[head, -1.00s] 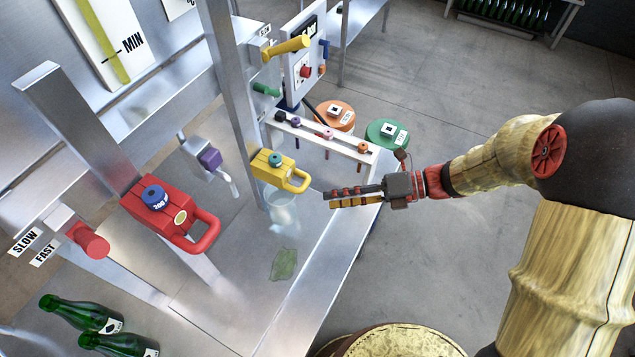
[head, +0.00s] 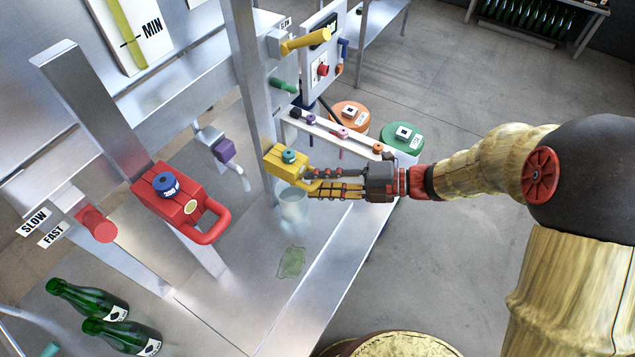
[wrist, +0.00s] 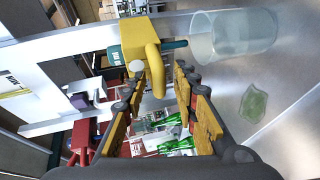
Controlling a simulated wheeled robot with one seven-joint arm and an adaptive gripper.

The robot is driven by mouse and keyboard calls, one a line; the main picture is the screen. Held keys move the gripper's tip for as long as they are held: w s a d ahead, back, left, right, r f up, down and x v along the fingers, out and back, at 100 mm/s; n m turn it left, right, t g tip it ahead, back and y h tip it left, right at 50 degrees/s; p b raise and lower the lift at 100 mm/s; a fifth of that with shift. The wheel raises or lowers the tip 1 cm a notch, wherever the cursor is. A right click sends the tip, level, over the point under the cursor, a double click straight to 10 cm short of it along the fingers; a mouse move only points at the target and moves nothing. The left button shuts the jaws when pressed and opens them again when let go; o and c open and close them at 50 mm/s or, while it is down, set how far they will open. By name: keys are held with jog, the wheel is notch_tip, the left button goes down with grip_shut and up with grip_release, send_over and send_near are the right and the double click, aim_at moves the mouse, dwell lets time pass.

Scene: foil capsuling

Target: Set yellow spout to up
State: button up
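The yellow spout (head: 284,161) is a block with a teal knob on top and a loop handle, mounted on a metal post above a clear glass (head: 292,204). In the wrist view the yellow spout (wrist: 138,38) is just ahead, its handle loop pointing towards me. My gripper (head: 312,186) is at the handle. In the wrist view my gripper (wrist: 160,82) is open, its two fingers on either side of the handle's end. I cannot tell whether either finger touches it. The handle is partly hidden by the fingers in the head view.
A red handled unit (head: 182,203) with a blue knob stands at left. A grey spout with a purple knob (head: 224,150) is between. A rack (head: 335,128) with small coloured knobs is behind my gripper. Green bottles (head: 122,336) lie lower left. A leaf-like green patch (head: 291,262) lies on the table.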

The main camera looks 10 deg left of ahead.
jog(key=shift+a, duration=0.2)
jog(key=shift+c, duration=0.6)
grip_shut()
jog(key=shift+f, duration=0.1)
jog(key=shift+s+f, duration=0.1)
